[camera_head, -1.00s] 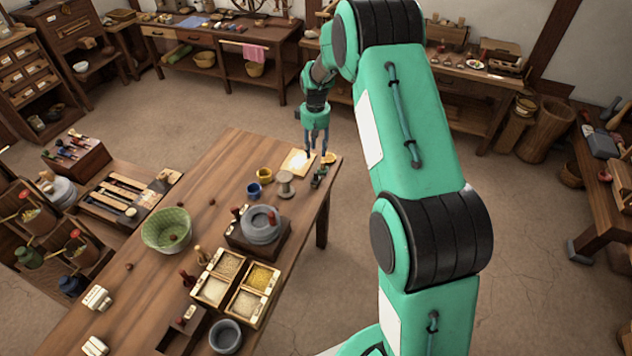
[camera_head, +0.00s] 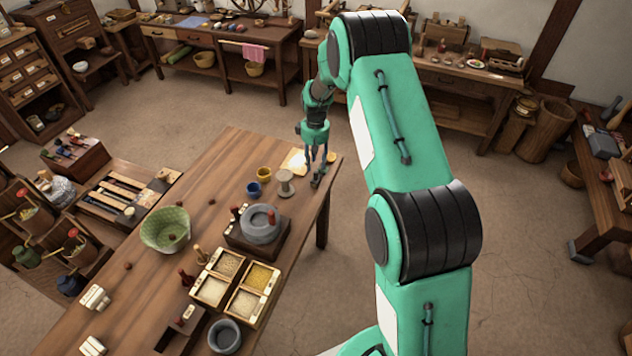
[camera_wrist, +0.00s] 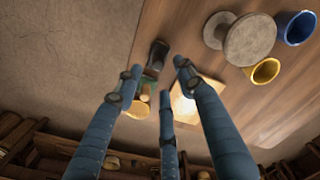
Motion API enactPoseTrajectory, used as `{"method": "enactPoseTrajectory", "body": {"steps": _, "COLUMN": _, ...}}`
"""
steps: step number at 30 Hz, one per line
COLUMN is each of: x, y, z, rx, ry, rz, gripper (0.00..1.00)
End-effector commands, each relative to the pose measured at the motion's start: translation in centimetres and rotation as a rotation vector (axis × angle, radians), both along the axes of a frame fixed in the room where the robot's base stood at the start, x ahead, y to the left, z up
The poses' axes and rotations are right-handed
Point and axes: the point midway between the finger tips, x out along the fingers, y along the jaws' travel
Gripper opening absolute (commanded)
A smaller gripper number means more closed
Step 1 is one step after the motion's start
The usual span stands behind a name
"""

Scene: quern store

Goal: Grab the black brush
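The black brush (camera_head: 317,181) lies near the right edge of the wooden table, below my gripper (camera_head: 319,160). In the wrist view, its dark end (camera_wrist: 157,54) shows just beyond and between my fingertips. Its lighter part is partly hidden by the fingers. My gripper (camera_wrist: 160,76) has three blue fingers spread apart, so it is open and holds nothing. The fingertips are close to the brush; I cannot tell whether they touch it.
A pale spool (camera_head: 285,184), a yellow cup (camera_head: 264,174) and a blue cup (camera_head: 254,189) stand left of the brush. A bright, pale board (camera_head: 295,161) lies just behind it. A stone quern (camera_head: 261,225) stands nearer. Open floor lies right of the table.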

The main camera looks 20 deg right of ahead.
Motion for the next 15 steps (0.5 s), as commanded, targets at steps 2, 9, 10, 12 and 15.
{"method": "enactPoseTrajectory", "body": {"steps": 2, "x": 0.00, "y": 0.00, "z": -0.75, "rx": 0.000, "ry": 0.000, "rz": 0.000, "gripper": 0.39}}
{"method": "enactPoseTrajectory", "body": {"steps": 9, "x": 0.03, "y": 0.00, "z": -1.23, "rx": -0.001, "ry": -0.001, "rz": 0.000, "gripper": 0.39}}
{"method": "enactPoseTrajectory", "body": {"steps": 10, "x": 0.03, "y": 0.00, "z": -1.22, "rx": -0.001, "ry": -0.001, "rz": 0.000, "gripper": 0.39}}
{"method": "enactPoseTrajectory", "body": {"steps": 12, "x": 0.02, "y": -0.01, "z": -1.21, "rx": -0.001, "ry": -0.001, "rz": 0.000, "gripper": 0.39}}
{"method": "enactPoseTrajectory", "body": {"steps": 15, "x": 0.02, "y": -0.01, "z": -1.24, "rx": 0.000, "ry": -0.001, "rz": 0.000, "gripper": 0.39}}
